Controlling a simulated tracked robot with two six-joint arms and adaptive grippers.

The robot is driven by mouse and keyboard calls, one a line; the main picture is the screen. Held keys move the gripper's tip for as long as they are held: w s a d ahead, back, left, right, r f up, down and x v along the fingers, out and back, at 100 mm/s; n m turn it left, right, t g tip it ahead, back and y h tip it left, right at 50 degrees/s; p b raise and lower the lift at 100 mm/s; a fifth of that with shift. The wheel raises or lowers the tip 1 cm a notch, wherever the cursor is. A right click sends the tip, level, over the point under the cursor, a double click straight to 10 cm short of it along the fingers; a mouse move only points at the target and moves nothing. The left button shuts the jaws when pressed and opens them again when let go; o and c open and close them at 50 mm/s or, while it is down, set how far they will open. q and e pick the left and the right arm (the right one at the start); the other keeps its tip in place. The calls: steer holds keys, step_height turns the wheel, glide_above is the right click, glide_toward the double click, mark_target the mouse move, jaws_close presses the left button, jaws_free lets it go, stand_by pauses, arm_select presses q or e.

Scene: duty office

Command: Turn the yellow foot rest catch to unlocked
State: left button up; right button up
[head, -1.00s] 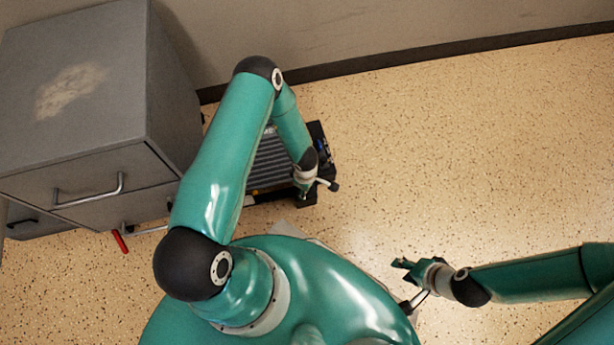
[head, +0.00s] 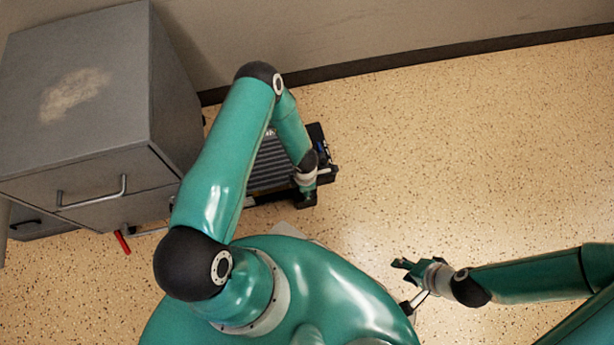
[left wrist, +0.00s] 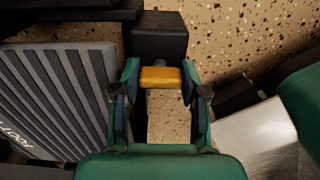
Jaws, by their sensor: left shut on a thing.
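The yellow catch (left wrist: 160,77) shows in the left wrist view, beside a black block at the foot rest's edge. My left gripper (left wrist: 159,84) is shut on it, with one finger on each side. In the head view the catch is hidden by my left wrist. The foot rest (head: 268,165) has a grey ribbed plate in a black frame; its ribbed plate (left wrist: 65,90) fills the left of the left wrist view, with partly visible lettering. I cannot tell the catch's locked or unlocked mark. My right gripper (head: 403,270) looks open and empty above the floor.
A grey drawer cabinet (head: 85,100) stands left of the foot rest. A red handle-like piece (head: 122,242) shows below its drawers. The wall with a dark skirting (head: 400,70) runs behind. The speckled floor (head: 460,150) to the right is clear.

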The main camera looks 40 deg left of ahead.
arm_select(q)
steer(key=shift+s+a, duration=0.1)
steer(key=shift+s, duration=0.1)
steer(key=o, duration=1.1)
steer(key=shift+o, duration=0.2)
steer(key=shift+w, duration=0.2)
steer(key=shift+r, duration=0.55)
steer(key=shift+s+r, duration=0.1)
steer(key=shift+r, duration=3.3)
